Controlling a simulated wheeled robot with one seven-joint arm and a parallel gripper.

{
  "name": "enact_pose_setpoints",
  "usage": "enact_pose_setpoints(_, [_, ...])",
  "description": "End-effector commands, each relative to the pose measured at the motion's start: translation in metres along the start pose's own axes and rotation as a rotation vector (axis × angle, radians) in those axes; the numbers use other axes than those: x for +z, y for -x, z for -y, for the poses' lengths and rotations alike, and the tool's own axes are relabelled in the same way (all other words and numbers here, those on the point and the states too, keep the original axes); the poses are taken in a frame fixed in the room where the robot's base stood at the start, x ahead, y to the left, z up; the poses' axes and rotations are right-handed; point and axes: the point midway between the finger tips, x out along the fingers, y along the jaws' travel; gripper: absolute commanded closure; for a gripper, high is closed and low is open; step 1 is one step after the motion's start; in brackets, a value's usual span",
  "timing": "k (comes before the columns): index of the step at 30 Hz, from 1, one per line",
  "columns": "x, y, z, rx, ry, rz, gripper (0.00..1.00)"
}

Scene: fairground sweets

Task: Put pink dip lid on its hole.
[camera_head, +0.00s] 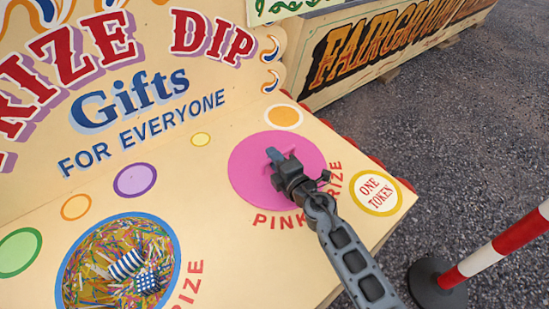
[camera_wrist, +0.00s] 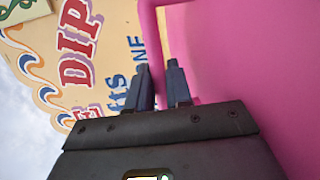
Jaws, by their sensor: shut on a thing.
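The pink dip lid (camera_head: 247,166) is a flat round disc over the "PINK PRIZE" spot on the sloping counter (camera_head: 235,265). In the wrist view the lid (camera_wrist: 255,75) fills the right side, and its pink handle bar (camera_wrist: 152,40) runs between my fingers. My gripper (camera_head: 277,157) is shut on this handle, above the middle of the disc. The lid covers its hole, so no hole edge shows. I cannot tell whether the lid lies flush or is slightly raised.
An open round hole with a blue rim (camera_head: 66,266) holds colourful shreds and striped parcels at lower left. A "ONE TOKEN" disc (camera_head: 376,194) lies right of the lid. The lettered backboard (camera_head: 140,75) rises behind. A red-and-white post (camera_head: 492,255) stands at right.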

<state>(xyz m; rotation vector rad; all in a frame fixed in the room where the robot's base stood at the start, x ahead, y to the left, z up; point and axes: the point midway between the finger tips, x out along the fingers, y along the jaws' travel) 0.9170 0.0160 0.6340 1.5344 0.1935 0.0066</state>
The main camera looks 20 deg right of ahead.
Motion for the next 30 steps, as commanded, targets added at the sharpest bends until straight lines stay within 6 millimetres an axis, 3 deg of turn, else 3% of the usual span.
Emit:
enact_pose_setpoints(5, [0.0,0.0,-0.001,0.002,0.0,0.0,1.0])
enact_pose_setpoints(6, [0.0,0.0,-0.001,0.002,0.0,0.0,0.76])
enact_pose_setpoints(14, [0.0,0.0,-0.001,0.0,0.0,0.0,0.52])
enact_pose_setpoints(23, [0.0,0.003,0.001,-0.002,-0.001,0.0,0.5])
enact_pose_setpoints(30, [0.0,0.035,-0.001,-0.003,-0.002,0.0,0.5])
